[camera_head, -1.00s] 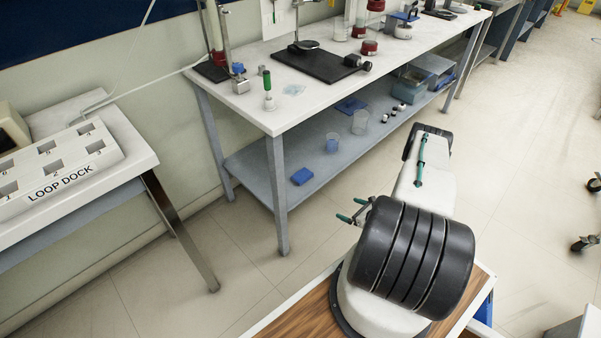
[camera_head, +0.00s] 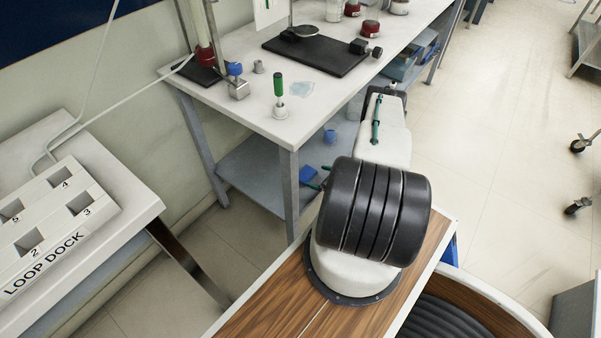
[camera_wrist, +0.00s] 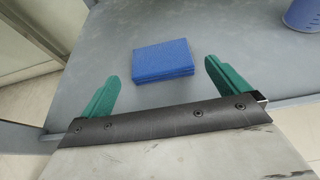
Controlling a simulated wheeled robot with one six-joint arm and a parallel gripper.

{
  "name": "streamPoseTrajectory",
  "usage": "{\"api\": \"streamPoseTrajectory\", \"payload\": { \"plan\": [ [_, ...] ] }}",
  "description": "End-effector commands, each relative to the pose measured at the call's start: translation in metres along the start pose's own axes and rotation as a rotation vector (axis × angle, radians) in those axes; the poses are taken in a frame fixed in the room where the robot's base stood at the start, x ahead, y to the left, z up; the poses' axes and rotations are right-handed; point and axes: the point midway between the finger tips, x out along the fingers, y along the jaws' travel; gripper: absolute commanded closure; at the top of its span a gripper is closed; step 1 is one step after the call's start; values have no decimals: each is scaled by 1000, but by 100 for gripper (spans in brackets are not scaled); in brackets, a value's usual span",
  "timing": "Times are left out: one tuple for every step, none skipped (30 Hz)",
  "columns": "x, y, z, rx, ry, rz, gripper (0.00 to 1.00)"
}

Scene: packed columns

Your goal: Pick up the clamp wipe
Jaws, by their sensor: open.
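A flat, square blue pad, like a stack of folded wipes (camera_wrist: 163,62), lies on the grey lower shelf of the bench. I take it for the clamp wipe, though no label shows. It also shows in the head view (camera_head: 308,174), partly hidden. My gripper (camera_wrist: 160,76) is open, with its two green fingers apart and nothing between them. The pad lies ahead of the fingers, roughly centred between them and apart from both. In the head view my arm hides most of the gripper.
A translucent blue beaker (camera_wrist: 302,14) stands on the shelf at the right of the wrist view. The bench top (camera_head: 245,112) is above the shelf, and a bench leg (camera_head: 290,190) stands close to my gripper. The loop dock (camera_head: 60,225) is on the left table.

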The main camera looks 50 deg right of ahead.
Motion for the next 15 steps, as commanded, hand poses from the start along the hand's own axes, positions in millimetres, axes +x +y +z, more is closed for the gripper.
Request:
{"api": "streamPoseTrajectory", "payload": {
  "plan": [
    [7,1,0,-2,0,2,0],
    [10,1,0,-2,0,3,0],
    [15,1,0,-2,0,3,0],
    [18,1,0,-2,0,2,0],
    [22,1,-1,-1,0,3,0],
    [27,2,-2,-2,0,3,0],
    [31,2,-3,-3,0,4,0],
    [36,2,-3,-3,0,4,0],
    [43,3,-4,-3,0,5,0],
    [48,4,-5,-2,0,5,0],
    [52,3,-5,-3,-1,5,0],
    [58,3,-4,-4,-1,5,0],
    [61,3,-4,-4,-1,6,0],
    [64,3,-4,-3,-1,5,0],
    [67,3,-4,-2,-1,5,0]
  ]
}}
